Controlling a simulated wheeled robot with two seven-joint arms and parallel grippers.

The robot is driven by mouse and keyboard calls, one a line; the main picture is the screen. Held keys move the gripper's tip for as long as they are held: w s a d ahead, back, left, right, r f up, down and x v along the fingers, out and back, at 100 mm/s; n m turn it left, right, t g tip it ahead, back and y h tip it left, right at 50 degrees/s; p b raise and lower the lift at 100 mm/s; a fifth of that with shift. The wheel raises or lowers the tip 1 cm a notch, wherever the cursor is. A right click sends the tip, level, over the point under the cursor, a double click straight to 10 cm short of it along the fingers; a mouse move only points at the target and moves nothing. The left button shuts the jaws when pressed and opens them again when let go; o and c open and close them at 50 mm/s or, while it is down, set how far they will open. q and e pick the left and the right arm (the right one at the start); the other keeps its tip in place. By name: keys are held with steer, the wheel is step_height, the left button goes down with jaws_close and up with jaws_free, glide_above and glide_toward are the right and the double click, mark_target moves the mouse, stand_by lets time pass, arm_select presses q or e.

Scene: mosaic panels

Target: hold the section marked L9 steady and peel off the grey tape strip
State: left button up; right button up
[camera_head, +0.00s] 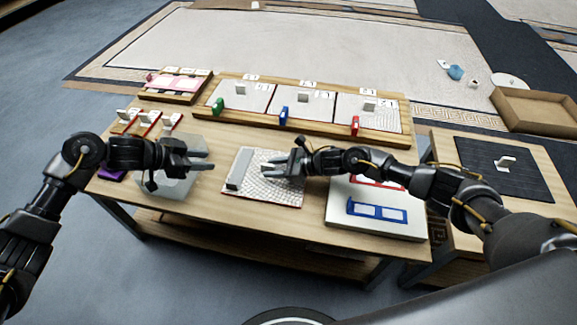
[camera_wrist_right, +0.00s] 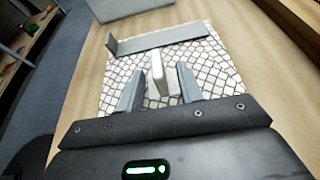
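A square section of pale stone mosaic (camera_head: 284,194) lies near the front middle of the table. Its L9 mark is not readable. The grey tape strip (camera_head: 239,169) runs along its left side; in the right wrist view the strip (camera_wrist_right: 165,39) lies along the far edge, with an upturned tab (camera_wrist_right: 112,44) at its left end. A pale upright handle (camera_wrist_right: 157,68) stands on the section. My right gripper (camera_head: 268,170) is open over the section, its fingers (camera_wrist_right: 161,80) on either side of the handle with gaps. My left gripper (camera_head: 211,160) is open and empty, left of the strip.
A wooden frame (camera_head: 290,127) with several panels and coloured clamps lies behind. A white board (camera_head: 345,213) with a blue frame (camera_head: 376,212) lies right of the section. Small tape-like pieces (camera_head: 146,122) stand at back left.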

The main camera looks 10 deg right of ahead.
mark_target(265, 169)
steer(key=shift+x, duration=1.75)
jaws_close()
